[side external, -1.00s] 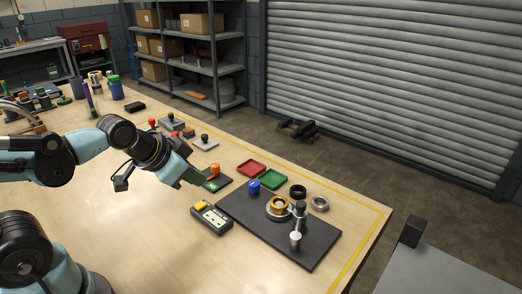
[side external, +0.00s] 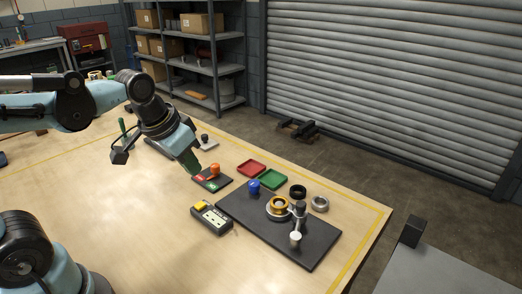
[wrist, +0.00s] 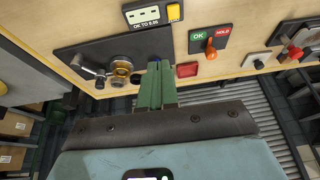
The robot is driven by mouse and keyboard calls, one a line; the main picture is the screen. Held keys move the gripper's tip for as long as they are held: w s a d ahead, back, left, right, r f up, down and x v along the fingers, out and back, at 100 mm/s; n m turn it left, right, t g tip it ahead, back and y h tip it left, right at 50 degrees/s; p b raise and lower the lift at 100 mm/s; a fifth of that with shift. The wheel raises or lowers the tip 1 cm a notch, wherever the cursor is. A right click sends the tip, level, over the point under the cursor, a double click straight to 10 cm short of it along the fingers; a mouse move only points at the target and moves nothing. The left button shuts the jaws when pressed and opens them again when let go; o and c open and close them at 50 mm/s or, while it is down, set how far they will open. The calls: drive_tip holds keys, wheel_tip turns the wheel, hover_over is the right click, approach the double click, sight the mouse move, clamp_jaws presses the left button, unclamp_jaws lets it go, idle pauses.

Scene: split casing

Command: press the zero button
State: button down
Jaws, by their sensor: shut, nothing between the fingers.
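The grey readout box (side external: 211,217) lies on the bench left of the dark plate. A yellow button (side external: 201,206), the likely zero button though I read no zero label, sits on its upper left corner. In the wrist view the yellow button (wrist: 173,12) is at the top edge, beside a display (wrist: 145,16) and the words "OK TO 0.05". My gripper (side external: 194,170) is shut and empty, raised near the OK/HOLD plate and apart from the button. Its green fingers also show in the wrist view (wrist: 155,72).
The OK/HOLD plate (side external: 211,183) carries an orange lever (side external: 215,169). Red (side external: 251,168) and green (side external: 272,179) trays lie behind. The dark plate (side external: 262,231) bears a blue knob (side external: 254,187), a brass ring (side external: 279,205) and a clamp. The bench front is clear.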

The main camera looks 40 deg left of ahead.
sight(201, 204)
drive_tip(key=shift+w+a+r+g, duration=0.45)
drive_tip(key=shift+w+a+g, duration=0.35)
drive_tip(key=shift+g, duration=0.35)
drive_tip(key=shift+w+a+r+g, duration=0.45)
drive_tip(key=shift+w+a+g, duration=0.3)
drive_tip(key=shift+g, duration=0.4)
drive_tip(key=shift+s+f, duration=0.1)
wheel_tip(201, 204, down, 14)
drive_tip(key=shift+r, duration=0.1)
drive_tip(key=shift+f, duration=1)
drive_tip(key=shift+r, duration=0.1)
wheel_tip(201, 204, up, 15)
drive_tip(key=shift+f, duration=0.2)
